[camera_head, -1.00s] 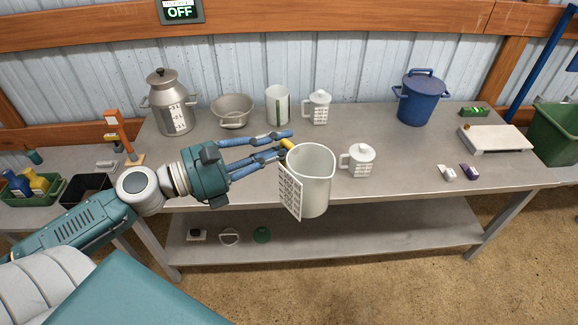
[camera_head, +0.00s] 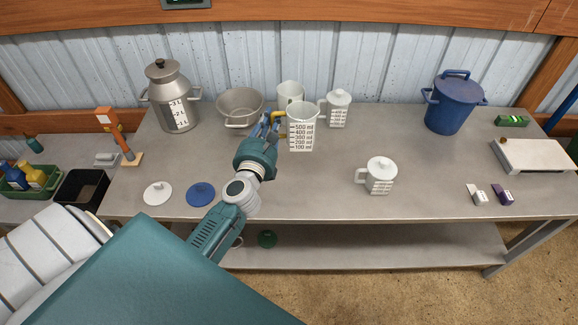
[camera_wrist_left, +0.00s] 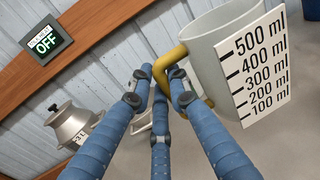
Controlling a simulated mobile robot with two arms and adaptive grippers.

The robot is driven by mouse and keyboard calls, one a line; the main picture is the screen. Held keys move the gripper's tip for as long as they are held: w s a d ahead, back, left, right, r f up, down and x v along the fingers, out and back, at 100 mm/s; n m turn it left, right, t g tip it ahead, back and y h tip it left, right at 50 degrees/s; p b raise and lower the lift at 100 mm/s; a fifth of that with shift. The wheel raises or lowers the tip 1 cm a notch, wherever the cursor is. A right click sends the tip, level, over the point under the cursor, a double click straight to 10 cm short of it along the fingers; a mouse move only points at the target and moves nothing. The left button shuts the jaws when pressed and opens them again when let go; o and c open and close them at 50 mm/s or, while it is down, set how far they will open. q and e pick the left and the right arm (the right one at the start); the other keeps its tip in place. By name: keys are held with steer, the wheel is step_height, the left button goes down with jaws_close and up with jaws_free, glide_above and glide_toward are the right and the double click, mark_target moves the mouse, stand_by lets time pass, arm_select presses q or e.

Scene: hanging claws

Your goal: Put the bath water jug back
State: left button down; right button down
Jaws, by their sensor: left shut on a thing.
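The white measuring jug (camera_head: 302,133) has a scale marked up to 500 ml and a yellow handle. My left gripper (camera_head: 272,126) is shut on that handle, left of the jug. The jug stays near upright over the back middle of the workbench; I cannot tell whether its base touches the top. In the left wrist view the blue fingers (camera_wrist_left: 160,84) close around the yellow handle, and the jug (camera_wrist_left: 215,60) fills the upper right. My right gripper is not in view.
A white container (camera_head: 290,92) and a lidded white jug (camera_head: 339,108) stand close behind the held jug. A grey pot (camera_head: 240,106) and a metal can (camera_head: 172,100) are left. Another lidded jug (camera_head: 380,174) stands in front. The workbench (camera_head: 330,200) is clear at front middle.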

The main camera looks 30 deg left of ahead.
arm_select(q)
steer(key=f+b, duration=0.4)
steer(key=f, duration=0.2)
steer(key=f+b, duration=0.5)
steer(key=s+f+b, duration=0.1)
steer(key=f+b, duration=0.3)
steer(key=f, duration=0.2)
steer(key=shift+d+f, duration=0.25)
steer(key=shift+f, duration=0.1)
steer(key=shift+s, duration=0.1)
steer(key=shift+f+b, duration=0.25)
steer(key=shift+b, duration=0.15)
steer(key=c, duration=1.6)
jaws_free()
steer(key=shift+c, duration=0.2)
steer(key=shift+r, duration=0.1)
